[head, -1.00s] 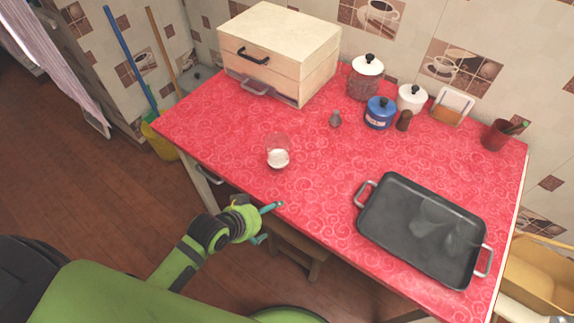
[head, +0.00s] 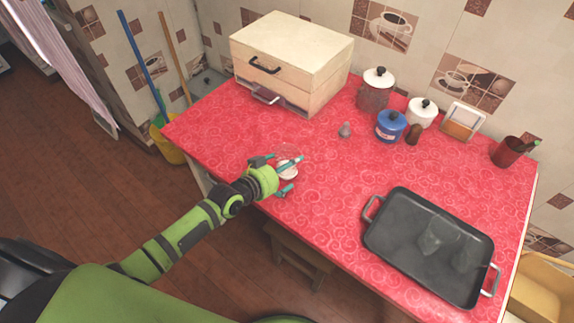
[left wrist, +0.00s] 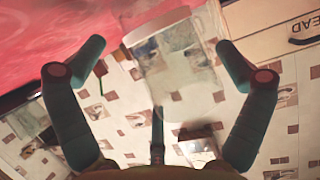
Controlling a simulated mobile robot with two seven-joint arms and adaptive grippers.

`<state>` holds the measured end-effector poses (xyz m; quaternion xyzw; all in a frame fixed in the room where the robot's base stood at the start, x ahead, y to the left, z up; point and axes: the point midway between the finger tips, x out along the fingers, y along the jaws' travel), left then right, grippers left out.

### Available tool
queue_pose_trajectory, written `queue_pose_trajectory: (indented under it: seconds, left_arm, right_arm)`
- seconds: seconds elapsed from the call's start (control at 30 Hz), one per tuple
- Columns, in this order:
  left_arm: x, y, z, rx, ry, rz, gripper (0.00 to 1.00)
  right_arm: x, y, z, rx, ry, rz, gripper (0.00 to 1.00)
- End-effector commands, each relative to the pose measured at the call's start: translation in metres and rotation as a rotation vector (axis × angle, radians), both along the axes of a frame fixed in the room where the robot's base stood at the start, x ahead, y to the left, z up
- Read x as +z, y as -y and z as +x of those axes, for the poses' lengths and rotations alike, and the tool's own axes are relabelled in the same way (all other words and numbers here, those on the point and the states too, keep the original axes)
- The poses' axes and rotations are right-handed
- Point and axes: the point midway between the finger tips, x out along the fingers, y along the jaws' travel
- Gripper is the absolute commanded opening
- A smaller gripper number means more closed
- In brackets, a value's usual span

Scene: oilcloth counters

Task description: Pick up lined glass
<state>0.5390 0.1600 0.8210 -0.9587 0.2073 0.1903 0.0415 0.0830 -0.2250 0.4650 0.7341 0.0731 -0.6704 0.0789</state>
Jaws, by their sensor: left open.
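The glass (head: 288,170) is clear with a whitish lower part. It stands on the red counter near its front left edge. My left gripper (head: 279,174) is right at the glass, with open fingers around it, partly hiding it in the head view. In the left wrist view the see-through glass (left wrist: 172,65) lies between the two spread fingers of the left gripper (left wrist: 160,48), with a visible gap on each side. Its lines are hard to make out. My right gripper is not in view.
A black tray (head: 400,267) with two greyish see-through shapes is on the right. The counter between glass and tray is clear.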

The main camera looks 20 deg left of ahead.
Motion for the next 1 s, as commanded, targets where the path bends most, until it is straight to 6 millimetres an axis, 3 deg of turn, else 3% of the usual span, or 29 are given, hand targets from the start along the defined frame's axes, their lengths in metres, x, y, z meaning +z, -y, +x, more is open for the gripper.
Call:
queue_pose_trajectory:
  seconds: [0.13, 0.4, 0.43, 0.5, 0.57, 0.63, 0.67, 0.97, 1.0]
  left_arm:
    - [-0.006, 0.0064, 0.0141, 0.0, 0.001, 0.0, 1.0]
    - [-0.0079, 0.0078, 0.0162, 0.0, 0.0, 0.0, 1.0]
    - [-0.0078, 0.0077, 0.0161, 0.0, 0.0, 0.0, 0.96]
    - [-0.0078, 0.0077, 0.0161, 0.0, 0.0, 0.0, 0.68]
    - [-0.0081, 0.0077, 0.0159, 0.0, -0.001, 0.0, 0.48]
    - [-0.0084, 0.0077, 0.0157, 0.0, -0.002, 0.001, 0.48]
    - [-0.0074, 0.0077, 0.0162, 0.0, 0.0, 0.0, 0.41]
    - [-0.0052, 0.0084, 0.0154, -0.001, -0.002, -0.002, 0.41]
    - [-0.0028, 0.0087, 0.0153, -0.001, -0.002, -0.002, 0.33]
  right_arm:
    - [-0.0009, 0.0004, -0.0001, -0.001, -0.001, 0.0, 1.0]
    - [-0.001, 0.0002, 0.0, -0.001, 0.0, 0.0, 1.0]
    - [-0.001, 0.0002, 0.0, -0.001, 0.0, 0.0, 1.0]
    - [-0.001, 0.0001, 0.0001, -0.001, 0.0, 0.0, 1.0]
    - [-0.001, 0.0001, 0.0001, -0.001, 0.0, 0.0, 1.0]
    - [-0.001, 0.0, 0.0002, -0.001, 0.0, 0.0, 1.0]
    - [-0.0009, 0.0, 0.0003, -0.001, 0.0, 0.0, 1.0]
    - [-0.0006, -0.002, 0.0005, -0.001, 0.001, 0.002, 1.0]
    - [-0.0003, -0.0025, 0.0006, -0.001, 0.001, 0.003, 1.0]
